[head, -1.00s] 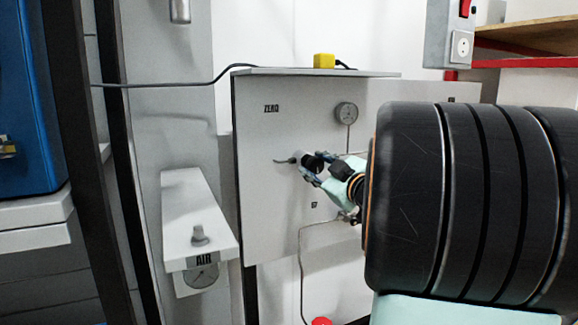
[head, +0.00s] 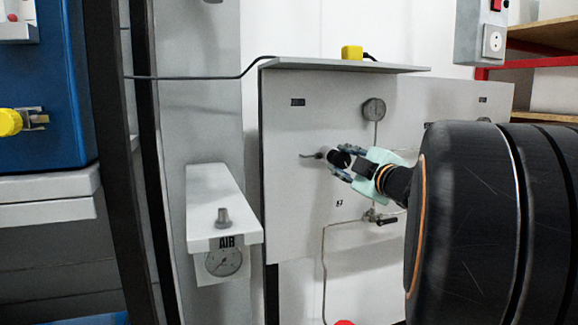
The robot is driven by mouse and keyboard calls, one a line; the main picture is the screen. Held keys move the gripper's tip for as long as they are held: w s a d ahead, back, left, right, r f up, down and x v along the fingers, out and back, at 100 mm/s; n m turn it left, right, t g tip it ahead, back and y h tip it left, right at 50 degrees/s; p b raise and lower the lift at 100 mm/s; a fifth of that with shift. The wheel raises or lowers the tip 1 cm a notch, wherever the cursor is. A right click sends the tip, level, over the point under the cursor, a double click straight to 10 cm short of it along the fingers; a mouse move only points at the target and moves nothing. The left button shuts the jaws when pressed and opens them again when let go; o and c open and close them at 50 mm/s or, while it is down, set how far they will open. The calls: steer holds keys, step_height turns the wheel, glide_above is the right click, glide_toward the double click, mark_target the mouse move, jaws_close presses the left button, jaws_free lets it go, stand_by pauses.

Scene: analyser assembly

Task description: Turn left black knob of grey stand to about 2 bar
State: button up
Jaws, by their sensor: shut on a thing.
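The grey stand's upright panel (head: 300,200) faces me in the middle of the head view. The left black knob (head: 340,159) sits on it, left of and below a round gauge (head: 374,109). My gripper (head: 342,163) reaches in from the right and is shut on this knob, with a finger on either side of it. The fingers hide part of the knob. The gauge shows its dial, but its needle is too small to read.
A shelf marked AIR (head: 222,190) with a grey knob and a gauge (head: 224,262) stands to the left. A yellow box (head: 352,52) sits on the panel's top ledge. A tap (head: 380,216) and thin tubing are below my gripper. A dark post (head: 105,150) stands further left.

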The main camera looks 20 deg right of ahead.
steer(key=o, duration=1.2)
steer(key=shift+c, duration=0.2)
